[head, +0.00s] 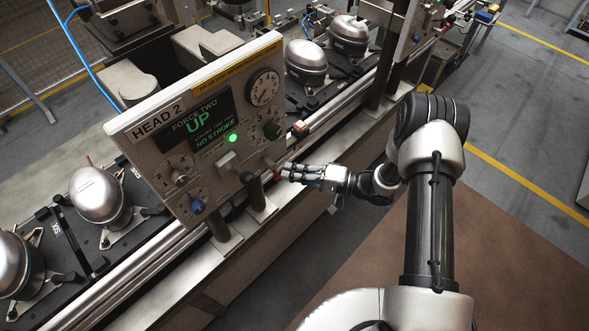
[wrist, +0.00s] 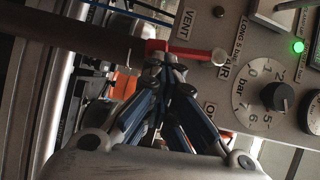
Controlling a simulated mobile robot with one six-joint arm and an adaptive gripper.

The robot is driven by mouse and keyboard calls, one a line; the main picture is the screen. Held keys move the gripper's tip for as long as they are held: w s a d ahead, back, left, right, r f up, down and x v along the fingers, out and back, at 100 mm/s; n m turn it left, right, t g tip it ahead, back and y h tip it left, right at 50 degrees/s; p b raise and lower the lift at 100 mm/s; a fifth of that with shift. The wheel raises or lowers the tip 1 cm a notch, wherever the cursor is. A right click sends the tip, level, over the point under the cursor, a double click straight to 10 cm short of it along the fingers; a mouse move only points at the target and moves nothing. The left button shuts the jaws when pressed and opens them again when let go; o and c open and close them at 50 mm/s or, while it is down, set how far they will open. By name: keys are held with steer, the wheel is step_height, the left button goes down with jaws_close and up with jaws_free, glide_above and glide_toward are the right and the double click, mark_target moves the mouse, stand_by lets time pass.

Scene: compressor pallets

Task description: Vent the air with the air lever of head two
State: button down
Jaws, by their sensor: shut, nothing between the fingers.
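The panel marked HEAD 2 (head: 150,125) faces my arm in the head view. Its air lever (wrist: 192,51) shows in the wrist view as a red bar running from a pale pivot to a bent end on the left, between the VENT and AIR lettering. My gripper (wrist: 163,62) is shut and empty, its fingertips right at the lever's bent end; I cannot tell whether they touch. In the head view my gripper (head: 283,174) is at the panel's lower right edge, and a bit of red (head: 277,177) shows at its tips.
A black-gripped handle (head: 250,187) stands just left of my gripper. A bar-scale knob (wrist: 278,97) is right of the lever. Compressors (head: 98,195) sit on the line behind.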

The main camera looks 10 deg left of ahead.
steer(key=shift+s+a+f, duration=0.2)
steer(key=shift+s, duration=0.05)
stand_by(0.6)
